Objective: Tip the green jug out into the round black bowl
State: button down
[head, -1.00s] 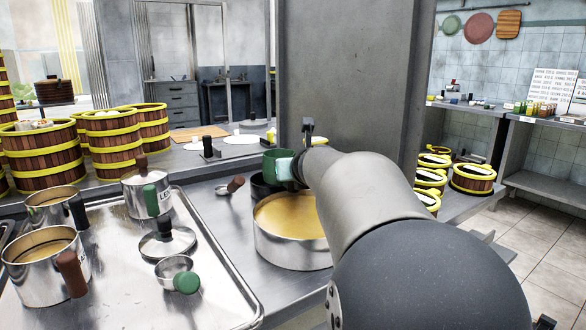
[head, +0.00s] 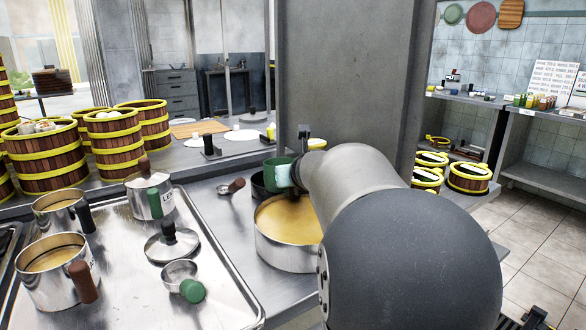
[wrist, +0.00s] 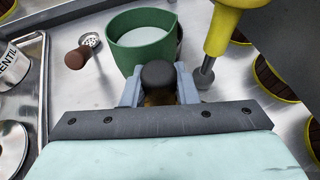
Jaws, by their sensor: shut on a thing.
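The green jug (head: 277,172) is held at the far left rim of the large steel pot, in front of and partly over the round black bowl (head: 257,186). It looks about upright. In the wrist view the green jug (wrist: 140,52) shows a pale disc inside; I cannot tell if that is contents or its bottom. My gripper (wrist: 158,82) is shut on the jug's dark handle (wrist: 159,74). The bowl shows only as a dark edge in the head view, and the jug hides the rest. My arm hides much of the gripper there.
The large steel pot of yellow-brown liquid (head: 288,215) stands close in front. A small ladle (head: 232,187) lies left of the bowl. A metal tray (head: 215,270) holds pots, a lid and a scoop. A grey pillar (head: 350,80) rises behind.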

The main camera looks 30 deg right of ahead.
jog(key=shift+s+r+g+p, duration=0.1)
jog(key=shift+r+g+p, duration=1.65)
jog(key=shift+p, duration=8)
jog(key=g+p, duration=0.1)
jog(key=p, duration=0.5)
jog(key=w+r+g+p, duration=0.1)
jog(key=p, duration=0.6)
jog(key=r+g+y+p, duration=0.1)
jog(key=p, duration=0.6)
jog(key=shift+w+d+r+n, duration=0.1)
jog(key=shift+w+n, duration=0.15)
jog(key=shift+n, duration=0.15)
jog(key=shift+w+f+g, duration=0.1)
jog(key=shift+f+g, duration=0.15)
jog(key=shift+f, duration=0.1)
jog(key=shift+r, duration=0.3)
jog(key=shift+w+r+g, duration=0.1)
jog(key=shift+w+g, duration=0.05)
jog(key=shift+g, duration=0.15)
jog(key=shift+w+r+g+p, duration=0.4)
jog(key=shift+w+g+p, duration=0.2)
jog(key=shift+g, duration=0.2)
